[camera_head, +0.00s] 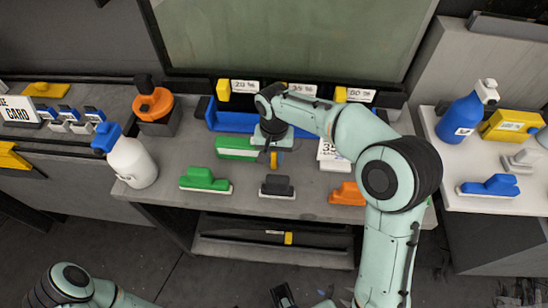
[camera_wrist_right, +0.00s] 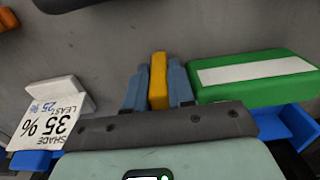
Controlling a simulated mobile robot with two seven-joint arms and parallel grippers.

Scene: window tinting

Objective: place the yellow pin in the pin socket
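The yellow pin (camera_wrist_right: 158,80) stands between the two blue-grey fingers of my right gripper (camera_wrist_right: 157,88), which touch it on both sides. In the head view a small yellow part of the pin (camera_head: 274,160) shows below my right gripper (camera_head: 271,150), over the middle of the grey bench. I cannot make out the pin socket for certain; my right arm covers part of the bench and label row.
A green block (camera_head: 235,147) is beside my right gripper, and a shade card (camera_head: 332,150) is on its other side. A blue tray (camera_head: 222,121) lies behind. Green (camera_head: 204,180), dark (camera_head: 277,186) and orange (camera_head: 346,194) tools line the bench front. A white bottle (camera_head: 132,160) stands left.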

